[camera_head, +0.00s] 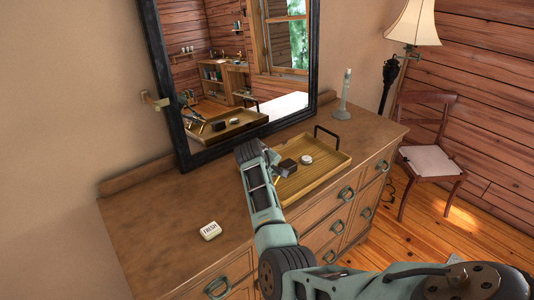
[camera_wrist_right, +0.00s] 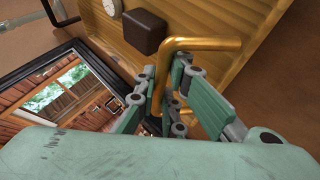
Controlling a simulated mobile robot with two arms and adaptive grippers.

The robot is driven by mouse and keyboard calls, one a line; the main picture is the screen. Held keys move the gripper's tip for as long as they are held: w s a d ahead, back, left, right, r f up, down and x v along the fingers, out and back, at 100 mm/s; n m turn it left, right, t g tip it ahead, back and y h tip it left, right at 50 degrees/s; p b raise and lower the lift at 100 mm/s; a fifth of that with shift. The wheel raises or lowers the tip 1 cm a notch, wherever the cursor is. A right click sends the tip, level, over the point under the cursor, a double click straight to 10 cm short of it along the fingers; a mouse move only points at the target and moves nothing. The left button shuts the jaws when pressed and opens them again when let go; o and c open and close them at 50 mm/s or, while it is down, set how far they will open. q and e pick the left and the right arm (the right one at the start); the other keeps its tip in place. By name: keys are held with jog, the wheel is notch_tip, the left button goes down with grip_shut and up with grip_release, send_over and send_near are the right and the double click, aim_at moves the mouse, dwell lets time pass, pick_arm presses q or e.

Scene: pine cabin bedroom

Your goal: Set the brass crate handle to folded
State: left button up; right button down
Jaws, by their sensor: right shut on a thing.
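The wooden crate (camera_head: 322,174) is a shallow tray on the dresser, in front of the mirror. Its brass handle (camera_wrist_right: 205,44) is a bent golden bar at the crate's near end in the right wrist view. My right gripper (camera_wrist_right: 163,84) is shut on one leg of this handle, with its fingers on either side. In the head view my right gripper (camera_head: 274,172) is at the crate's left end and hides most of the brass handle. The handle's exact angle is hard to tell. A dark handle (camera_head: 327,132) stands up at the crate's far end. My left gripper is not in view.
A dark brown block (camera_head: 287,167) and a round white item (camera_head: 306,159) lie in the crate. The mirror (camera_head: 178,105) stands close behind. A candlestick (camera_head: 345,92) is at the back right. A small tin (camera_head: 210,231) lies left on the otherwise bare dresser top (camera_head: 160,220).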

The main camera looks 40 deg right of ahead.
jog(key=shift+d+y+p, duration=0.55)
jog(key=shift+y+p, duration=0.35)
jog(key=shift+d+f+m+g+y+p, duration=0.15)
jog(key=shift+f+m+g+y+p, duration=0.2)
jog(key=shift+y, duration=0.15)
jog(key=shift+d+f+y, duration=0.2)
jog(key=shift+f+y, duration=0.35)
jog(key=shift+y, duration=0.25)
jog(key=shift+d+f+m+y+b, duration=0.1)
jog(key=shift+f+m+y+b, duration=0.2)
jog(key=shift+f+y, duration=0.1)
jog(key=shift+d+f+y+b, duration=0.1)
jog(key=shift+f+y+b, duration=0.35)
jog(key=shift+y+b, duration=0.25)
pick_arm(q)
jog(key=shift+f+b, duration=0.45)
jog(key=shift+b, duration=0.8)
pick_arm(e)
jog(key=shift+f+m+g+y, duration=0.25)
jog(key=shift+f+y, duration=0.2)
jog(key=shift+y, duration=0.55)
jog(key=c, duration=1.8)
grip_release()
jog(key=shift+r, duration=0.1)
jog(key=shift+c, duration=0.2)
